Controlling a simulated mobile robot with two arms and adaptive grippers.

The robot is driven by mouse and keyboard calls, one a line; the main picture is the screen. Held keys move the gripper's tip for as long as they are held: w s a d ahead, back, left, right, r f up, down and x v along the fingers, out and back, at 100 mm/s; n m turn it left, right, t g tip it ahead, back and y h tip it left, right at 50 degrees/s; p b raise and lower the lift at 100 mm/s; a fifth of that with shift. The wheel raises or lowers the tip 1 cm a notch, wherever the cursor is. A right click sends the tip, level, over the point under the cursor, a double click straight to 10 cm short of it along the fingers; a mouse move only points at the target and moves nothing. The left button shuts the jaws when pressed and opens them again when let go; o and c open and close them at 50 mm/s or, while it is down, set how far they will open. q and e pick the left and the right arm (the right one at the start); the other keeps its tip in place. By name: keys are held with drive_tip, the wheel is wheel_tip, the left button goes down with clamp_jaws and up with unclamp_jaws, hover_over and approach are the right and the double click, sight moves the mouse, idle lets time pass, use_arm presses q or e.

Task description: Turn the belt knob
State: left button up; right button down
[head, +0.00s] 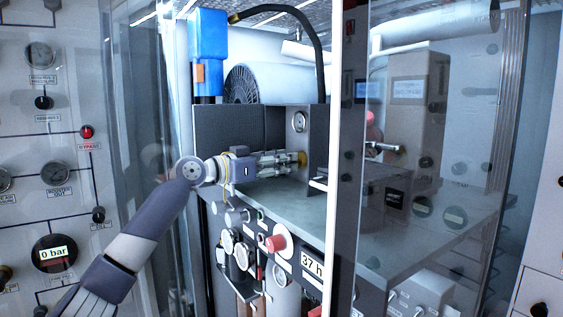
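My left gripper (296,163) reaches in from the left, above the grey shelf of the open machine. Its fingers point right, and their tips are at a small yellow-brown knob (302,158) on the grey inner panel. This may be the belt knob; no label for it can be read. The fingertips overlap the knob in the picture, but I cannot tell whether they grip it. My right gripper is out of view.
A glass door (430,160) stands to the right behind a white upright frame edge (334,120). Below the shelf (300,190) are gauges and a red knob (278,242). A white roll (275,83) and a blue unit (208,50) are above the arm.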

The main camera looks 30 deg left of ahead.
use_arm(q)
drive_tip(key=c, duration=0.3)
drive_tip(key=shift+r+n+p, duration=0.1)
drive_tip(key=shift+n+p, duration=0.25)
drive_tip(key=shift+n, duration=1.05)
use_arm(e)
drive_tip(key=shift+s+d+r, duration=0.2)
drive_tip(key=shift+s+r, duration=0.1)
use_arm(q)
drive_tip(key=o, duration=1.1)
drive_tip(key=shift+c, duration=0.2)
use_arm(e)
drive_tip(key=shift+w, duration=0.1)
use_arm(q)
drive_tip(key=shift+s+a, duration=0.1)
drive_tip(key=shift+s, duration=0.05)
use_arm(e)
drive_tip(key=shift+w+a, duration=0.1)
